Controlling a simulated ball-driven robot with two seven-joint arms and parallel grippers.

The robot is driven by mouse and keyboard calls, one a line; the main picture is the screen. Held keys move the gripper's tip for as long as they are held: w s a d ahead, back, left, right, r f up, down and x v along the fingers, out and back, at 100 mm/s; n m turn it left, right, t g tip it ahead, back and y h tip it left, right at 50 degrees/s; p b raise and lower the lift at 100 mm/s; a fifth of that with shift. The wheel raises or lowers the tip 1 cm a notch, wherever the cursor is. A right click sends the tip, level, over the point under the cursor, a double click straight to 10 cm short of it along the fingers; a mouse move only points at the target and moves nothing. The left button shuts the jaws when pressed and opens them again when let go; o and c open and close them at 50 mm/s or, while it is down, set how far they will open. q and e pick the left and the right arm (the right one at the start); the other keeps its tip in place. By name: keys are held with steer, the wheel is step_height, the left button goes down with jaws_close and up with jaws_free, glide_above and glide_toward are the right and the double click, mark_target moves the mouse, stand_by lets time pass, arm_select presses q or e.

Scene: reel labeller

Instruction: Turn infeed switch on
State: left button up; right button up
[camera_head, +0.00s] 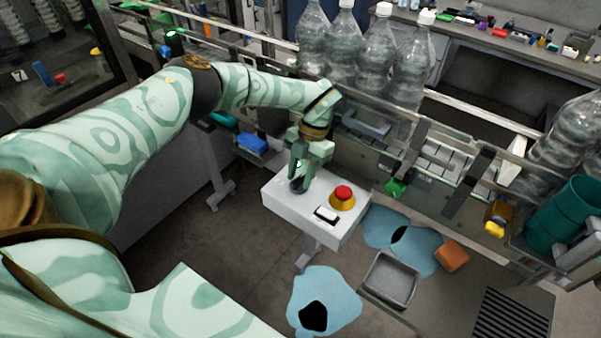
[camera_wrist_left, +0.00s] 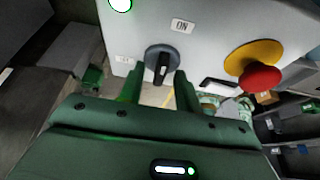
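The infeed switch is a dark rotary knob (camera_wrist_left: 162,63) on a white control box (camera_head: 330,218). In the left wrist view its pale pointer mark stands roughly upright, and an "ON" label (camera_wrist_left: 182,26) sits above and right of it. In the head view the knob (camera_head: 297,186) is partly hidden under my left gripper (camera_head: 309,175). My right gripper is not in view.
A red mushroom button (camera_head: 343,192) on a yellow base and a small white rocker (camera_head: 326,214) sit beside the knob. Large bottles (camera_head: 361,50) stand on the conveyor behind. A grey tray (camera_head: 390,280) and blue puddle-like patches (camera_head: 322,292) lie in front.

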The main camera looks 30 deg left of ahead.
arm_select(q)
steer(key=b+v, duration=0.1)
steer(key=v, duration=1.1)
steer(key=shift+f, duration=0.15)
